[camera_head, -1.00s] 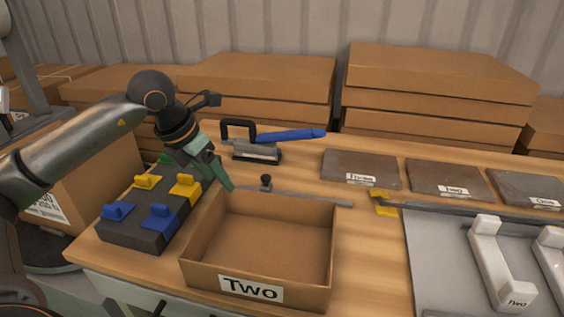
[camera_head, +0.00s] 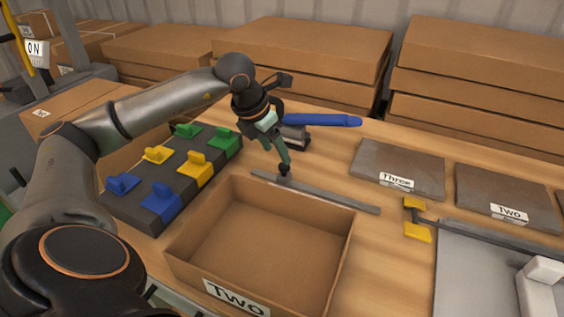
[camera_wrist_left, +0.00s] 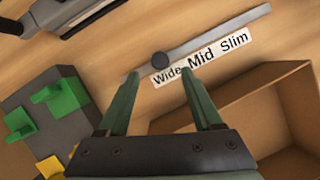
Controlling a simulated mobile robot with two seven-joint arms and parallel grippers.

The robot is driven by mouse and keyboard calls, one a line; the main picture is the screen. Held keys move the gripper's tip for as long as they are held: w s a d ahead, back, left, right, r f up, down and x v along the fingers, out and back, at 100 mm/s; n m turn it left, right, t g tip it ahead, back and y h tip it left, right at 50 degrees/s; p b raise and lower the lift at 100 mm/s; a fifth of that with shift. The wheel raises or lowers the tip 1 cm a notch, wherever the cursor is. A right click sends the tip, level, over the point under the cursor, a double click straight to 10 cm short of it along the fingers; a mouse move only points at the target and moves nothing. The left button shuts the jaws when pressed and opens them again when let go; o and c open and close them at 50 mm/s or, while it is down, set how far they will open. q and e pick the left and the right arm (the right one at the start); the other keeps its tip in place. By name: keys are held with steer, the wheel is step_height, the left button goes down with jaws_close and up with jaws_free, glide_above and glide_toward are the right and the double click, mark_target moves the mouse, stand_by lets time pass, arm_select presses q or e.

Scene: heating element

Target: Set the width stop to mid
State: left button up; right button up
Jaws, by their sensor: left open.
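The width stop is a dark round knob (camera_head: 285,172) on a thin grey rail (camera_head: 335,197) that lies on the table behind the cardboard box. In the left wrist view the knob (camera_wrist_left: 160,60) sits near the left end of the rail, beside the word Wide on the label (camera_wrist_left: 200,58) reading Wide, Mid, Slim. My left gripper (camera_head: 282,163) points down at the knob. In the left wrist view its green fingers (camera_wrist_left: 161,74) are open, and the knob appears between and just beyond their tips. I cannot tell whether they touch it. My right gripper is not in view.
An open cardboard box (camera_head: 215,262) labelled Two stands in front of the rail. A dark block with colored switches (camera_head: 160,190) is to the left. A tool with a blue handle (camera_head: 322,120) lies behind. Labelled plates (camera_head: 400,168) are at right.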

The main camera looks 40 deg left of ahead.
mark_target(281, 167)
arm_select(q)
steer(key=x, duration=0.5)
steer(key=shift+f, duration=0.15)
jaws_close()
stand_by(0.4)
stand_by(0.9)
